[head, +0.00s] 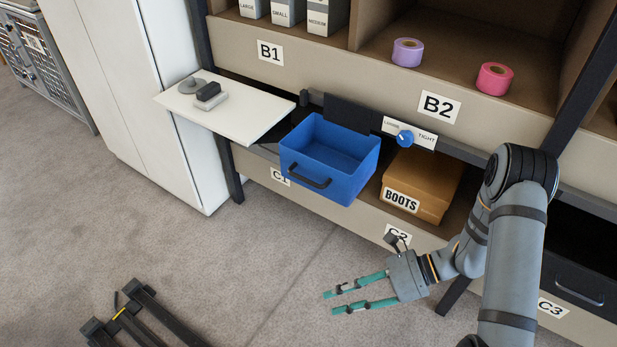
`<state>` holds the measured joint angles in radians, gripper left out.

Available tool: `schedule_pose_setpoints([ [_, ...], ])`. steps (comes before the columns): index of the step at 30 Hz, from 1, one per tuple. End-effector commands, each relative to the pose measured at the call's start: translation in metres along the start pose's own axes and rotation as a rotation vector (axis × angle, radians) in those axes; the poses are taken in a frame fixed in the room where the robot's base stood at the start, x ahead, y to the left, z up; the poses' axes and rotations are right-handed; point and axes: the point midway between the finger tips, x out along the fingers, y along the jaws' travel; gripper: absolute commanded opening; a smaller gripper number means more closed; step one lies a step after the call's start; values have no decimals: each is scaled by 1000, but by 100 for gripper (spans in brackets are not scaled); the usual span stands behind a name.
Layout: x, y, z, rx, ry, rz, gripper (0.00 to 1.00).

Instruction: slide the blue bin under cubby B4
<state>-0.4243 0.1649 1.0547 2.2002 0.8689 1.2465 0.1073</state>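The blue bin (358,184) is an open, empty box with a dark handle on its front. It sits below the B1–B2 row, above the C1 label, and juts out past the shelf front. The labels B1 (270,53) and B2 (438,105) are in view; no B4 label shows. My gripper (331,303) has teal fingers, spread apart with nothing between them. It is in front of the shelf, lower right of the bin and apart from it, pointing left.
A blue knob (405,138) on a LOOSE–TIGHT plate is right of the bin. A BOOTS box (424,181) stands beside it. A white board (240,118) juts out at left. A dark frame (150,312) lies on the floor. A dark drawer (578,285) is at right.

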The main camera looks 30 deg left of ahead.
Motion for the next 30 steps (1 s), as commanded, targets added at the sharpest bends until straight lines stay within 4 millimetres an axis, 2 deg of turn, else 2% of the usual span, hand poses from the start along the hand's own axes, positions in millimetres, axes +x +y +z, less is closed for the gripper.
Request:
schedule_pose_setpoints([
  [2, 1, -20, 33, 120, -136, -44, 28],
  [5, -13, -50, 80, 252, -325, -109, 28],
  [9, -50, -87, 140, 420, -597, -167, 28],
  [11, -64, -96, 157, 476, -688, -169, 28],
  [14, -76, -99, 170, 524, -761, -151, 28],
  [17, -78, -101, 176, 550, -786, -138, 28],
  [20, -70, -104, 182, 555, -782, -134, 28],
  [30, -26, -122, 220, 552, -780, -133, 28],
])
